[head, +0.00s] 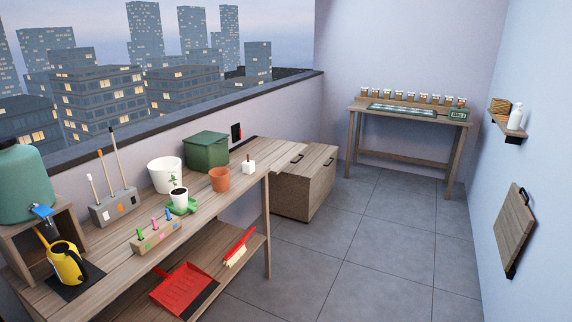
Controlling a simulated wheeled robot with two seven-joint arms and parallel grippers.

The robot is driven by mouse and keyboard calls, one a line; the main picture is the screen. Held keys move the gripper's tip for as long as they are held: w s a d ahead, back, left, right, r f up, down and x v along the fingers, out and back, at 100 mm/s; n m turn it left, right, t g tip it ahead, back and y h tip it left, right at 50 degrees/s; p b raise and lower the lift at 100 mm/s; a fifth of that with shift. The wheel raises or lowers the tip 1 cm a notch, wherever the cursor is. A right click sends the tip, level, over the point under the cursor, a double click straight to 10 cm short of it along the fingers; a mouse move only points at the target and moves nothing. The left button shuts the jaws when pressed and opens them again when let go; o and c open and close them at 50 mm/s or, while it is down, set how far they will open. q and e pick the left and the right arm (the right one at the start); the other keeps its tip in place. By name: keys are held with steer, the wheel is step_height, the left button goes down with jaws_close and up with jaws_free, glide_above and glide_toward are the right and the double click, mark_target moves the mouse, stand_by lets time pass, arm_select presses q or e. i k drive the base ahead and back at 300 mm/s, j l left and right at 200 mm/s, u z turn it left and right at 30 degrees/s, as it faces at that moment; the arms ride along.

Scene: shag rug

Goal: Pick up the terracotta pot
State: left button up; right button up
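The terracotta pot (219,180) is a small orange-brown pot standing upright on the wooden bench (125,262), toward its far right end. It stands between a white cup-like pot with a dark top (179,196) and a small white block-shaped holder (248,167). The dark green lidded box (206,150) is just behind it. Nothing covers the pot in the head view. Neither of my grippers shows in this view.
On the bench are a white bucket (164,176), a tool holder (114,207), a marker block (156,236) and a yellow watering can (67,263). A red dustpan (184,289) lies on the lower shelf. A wooden chest (303,182) stands beyond. Tiled floor (370,260) is clear at right.

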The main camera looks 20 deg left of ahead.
mark_target(220, 180)
steer(key=i+u, duration=0.5)
steer(key=i+l+u, duration=0.2)
steer(key=i+u, duration=0.25)
steer(key=i+l+u, duration=0.5)
steer(key=i+j, duration=0.1)
